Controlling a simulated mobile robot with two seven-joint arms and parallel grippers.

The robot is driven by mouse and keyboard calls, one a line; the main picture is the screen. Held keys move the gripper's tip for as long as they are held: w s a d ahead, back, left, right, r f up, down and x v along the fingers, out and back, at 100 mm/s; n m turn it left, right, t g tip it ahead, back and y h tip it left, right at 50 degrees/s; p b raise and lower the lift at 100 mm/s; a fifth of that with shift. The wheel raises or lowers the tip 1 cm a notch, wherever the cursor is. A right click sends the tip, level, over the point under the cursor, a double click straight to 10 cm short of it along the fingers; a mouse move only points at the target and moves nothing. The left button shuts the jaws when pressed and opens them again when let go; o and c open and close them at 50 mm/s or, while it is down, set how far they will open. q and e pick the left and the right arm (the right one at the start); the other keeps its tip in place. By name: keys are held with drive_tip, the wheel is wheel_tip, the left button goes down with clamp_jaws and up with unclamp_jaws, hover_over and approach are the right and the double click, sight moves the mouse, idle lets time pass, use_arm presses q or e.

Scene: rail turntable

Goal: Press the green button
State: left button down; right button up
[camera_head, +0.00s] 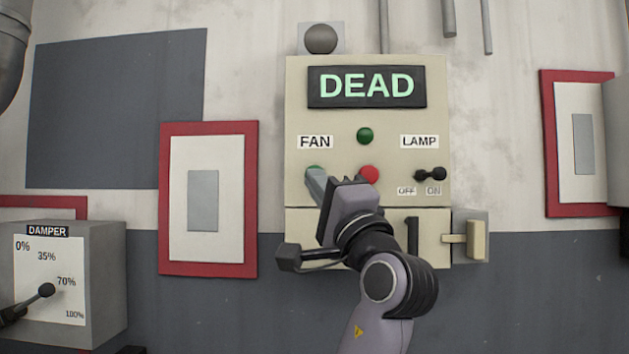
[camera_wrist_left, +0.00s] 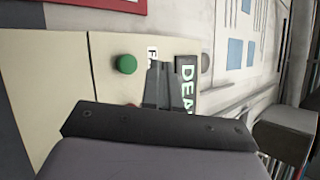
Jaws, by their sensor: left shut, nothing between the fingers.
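The green button (camera_head: 313,168) is on the left of the beige control panel (camera_head: 430,120), below the FAN label. In the head view, fingers partly cover it. It shows whole in the left wrist view (camera_wrist_left: 126,64), standing out from the panel. My left gripper (camera_head: 315,178) is shut and empty, its fingertips in front of the button in the head view. In the left wrist view its fingers (camera_wrist_left: 165,75) lie to the right of the button and appear apart from it. My right gripper is not in view.
A red button (camera_head: 370,174) sits right of the gripper, below a dark green dome (camera_head: 365,136). The LAMP switch (camera_head: 430,174) is farther right. The display (camera_head: 367,87) reads DEAD. A beige handle (camera_head: 477,240) juts out at lower right. The DAMPER box (camera_head: 100,270) stands at far left.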

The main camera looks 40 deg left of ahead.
use_arm(q)
drive_tip(key=shift+s+a+r+n+g+y, duration=0.1)
drive_tip(key=shift+s+r+n+g+y, duration=0.2)
drive_tip(key=shift+s+r+n+g, duration=0.35)
drive_tip(key=shift+m, duration=0.25)
drive_tip(key=w+a+p, duration=0.1)
drive_tip(key=w+a, duration=0.4)
drive_tip(key=w, duration=0.1)
drive_tip(key=shift+w+a+p, duration=0.3)
drive_tip(key=shift+w+a, duration=0.05)
drive_tip(key=shift+w, duration=0.05)
idle(1.5)
drive_tip(key=shift+w+a, duration=0.25)
drive_tip(key=shift+w, duration=0.1)
